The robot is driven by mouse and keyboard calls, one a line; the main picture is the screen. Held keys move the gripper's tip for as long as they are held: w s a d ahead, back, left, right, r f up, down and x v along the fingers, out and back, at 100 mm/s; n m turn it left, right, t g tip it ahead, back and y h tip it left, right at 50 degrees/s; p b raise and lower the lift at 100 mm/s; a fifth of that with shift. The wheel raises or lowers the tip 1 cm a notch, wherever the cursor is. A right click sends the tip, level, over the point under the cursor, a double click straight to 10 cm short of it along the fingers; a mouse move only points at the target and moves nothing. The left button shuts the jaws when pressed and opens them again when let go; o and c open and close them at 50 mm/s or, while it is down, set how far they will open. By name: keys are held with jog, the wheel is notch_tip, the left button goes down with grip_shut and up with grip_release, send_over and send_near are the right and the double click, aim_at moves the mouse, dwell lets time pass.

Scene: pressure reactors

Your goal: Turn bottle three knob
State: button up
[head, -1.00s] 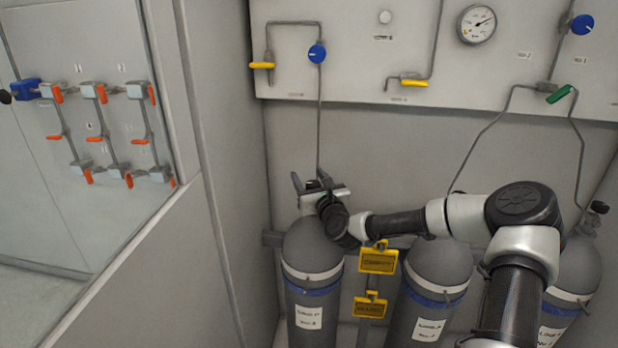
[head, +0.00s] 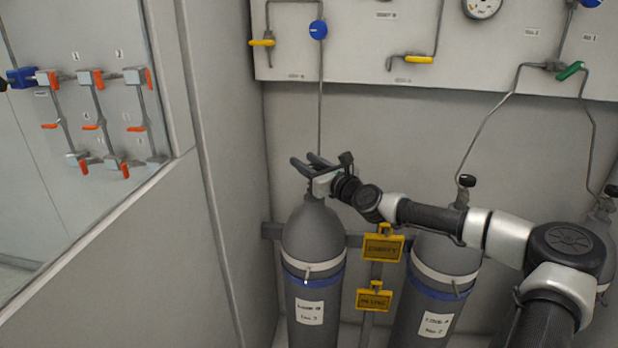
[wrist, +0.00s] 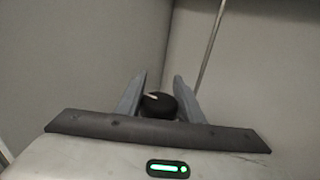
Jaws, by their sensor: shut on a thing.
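The leftmost grey gas bottle (head: 314,240) stands upright with a blue band and a white label (head: 310,312); the label print is too blurred to read surely. My gripper (head: 307,162) is at the top of this bottle, reaching in from the right. In the wrist view, a round black knob (wrist: 158,106) with a white mark sits between the two grey fingers of my gripper (wrist: 160,88). The fingers are shut on the knob. In the head view the gripper hides the knob.
A second bottle (head: 440,262) stands to the right under my arm, with a black knob (head: 466,181) on top. Yellow tags (head: 383,247) hang between the bottles. A thin pipe (head: 320,110) rises behind the gripper to the valve panel (head: 350,40). A grey wall is close on the left.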

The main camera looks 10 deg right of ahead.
jog(key=shift+s+a+n+g+y+b, duration=0.1)
jog(key=shift+a+n+g+y+b, duration=0.15)
jog(key=shift+n+g+y+b, duration=0.6)
jog(key=shift+t, duration=0.25)
jog(key=o, duration=1.1)
jog(key=shift+c, duration=0.2)
jog(key=p+v, duration=0.1)
jog(key=v, duration=1.6)
jog(key=shift+s+d, duration=0.15)
jog(key=shift+f, duration=0.2)
